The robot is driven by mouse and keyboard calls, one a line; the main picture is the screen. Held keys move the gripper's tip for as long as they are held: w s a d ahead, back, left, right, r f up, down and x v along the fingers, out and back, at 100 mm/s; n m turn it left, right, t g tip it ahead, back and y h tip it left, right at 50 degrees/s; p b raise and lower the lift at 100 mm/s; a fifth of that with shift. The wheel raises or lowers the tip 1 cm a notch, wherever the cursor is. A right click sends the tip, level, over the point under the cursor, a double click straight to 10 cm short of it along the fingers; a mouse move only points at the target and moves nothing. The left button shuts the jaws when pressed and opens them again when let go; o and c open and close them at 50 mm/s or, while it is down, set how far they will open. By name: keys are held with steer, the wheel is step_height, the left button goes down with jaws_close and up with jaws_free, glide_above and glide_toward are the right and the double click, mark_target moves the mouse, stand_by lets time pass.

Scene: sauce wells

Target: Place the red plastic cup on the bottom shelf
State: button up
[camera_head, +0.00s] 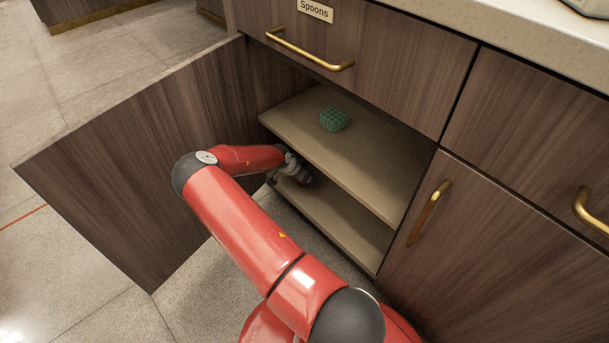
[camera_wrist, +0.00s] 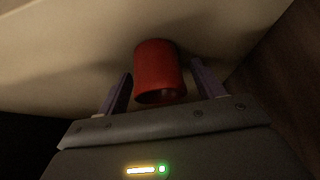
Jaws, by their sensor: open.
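The red plastic cup (camera_wrist: 158,68) shows in the wrist view, in front of my gripper (camera_wrist: 162,84), with one finger on each side of it. Gaps show between the cup and both fingers. A dark opening faces the gripper, and the cup rests against a pale surface. In the head view my gripper (camera_head: 303,179) is at the left end of the bottom shelf (camera_head: 345,222), inside the open cabinet. The cup is hidden in the head view.
The upper shelf (camera_head: 370,157) is just above my gripper and holds a green basket-like block (camera_head: 334,119). The open cabinet door (camera_head: 125,150) stands to the left of my arm. The right part of the bottom shelf looks clear.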

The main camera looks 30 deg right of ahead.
steer(key=shift+r, duration=0.15)
steer(key=p+v, duration=0.1)
steer(key=v, duration=1.1)
steer(key=shift+p, duration=0.4)
